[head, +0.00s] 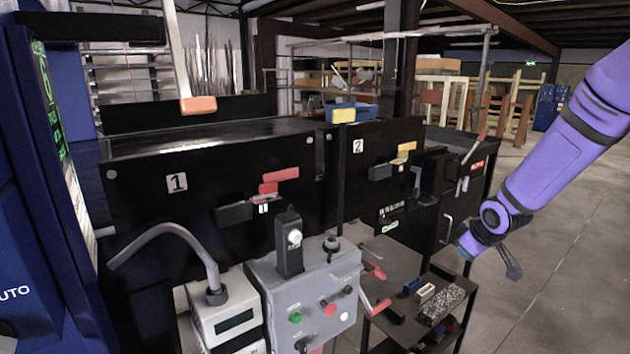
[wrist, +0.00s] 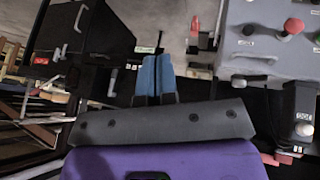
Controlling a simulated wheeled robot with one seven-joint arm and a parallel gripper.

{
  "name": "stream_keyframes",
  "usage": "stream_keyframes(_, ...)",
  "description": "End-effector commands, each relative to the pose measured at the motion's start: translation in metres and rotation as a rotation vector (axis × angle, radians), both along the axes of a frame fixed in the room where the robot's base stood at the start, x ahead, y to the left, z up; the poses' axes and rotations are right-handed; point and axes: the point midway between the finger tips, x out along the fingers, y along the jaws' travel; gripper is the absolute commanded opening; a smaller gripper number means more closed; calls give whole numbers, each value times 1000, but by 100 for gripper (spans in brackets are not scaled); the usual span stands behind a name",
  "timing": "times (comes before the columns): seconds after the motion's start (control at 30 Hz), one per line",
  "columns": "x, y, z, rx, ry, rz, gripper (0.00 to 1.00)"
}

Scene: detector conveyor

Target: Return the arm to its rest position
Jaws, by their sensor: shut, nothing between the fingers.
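My purple arm reaches in from the upper right of the head view, bent at its grey wrist joint. My gripper (head: 464,250) is at the arm's lower end, in front of the black cabinet at the right, with its fingers only partly visible. In the wrist view the blue fingers of my gripper (wrist: 158,72) lie close together, shut and empty. No object is held.
The grey control box (head: 290,285) with buttons stands front centre. A small black cart (head: 385,325) with blocks and red-handled tools is below and left of my gripper. Black conveyor housings (head: 130,215) line the left and middle. Floor at the right (head: 570,270) is clear.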

Motion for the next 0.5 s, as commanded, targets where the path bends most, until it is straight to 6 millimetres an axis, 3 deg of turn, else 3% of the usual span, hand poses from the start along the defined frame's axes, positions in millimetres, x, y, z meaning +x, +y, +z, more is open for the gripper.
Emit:
stream_keyframes(0.1,-19,3,38,-29,4,-55,0)
stream_keyframes(0.5,-106,19,137,-38,24,-257,0)
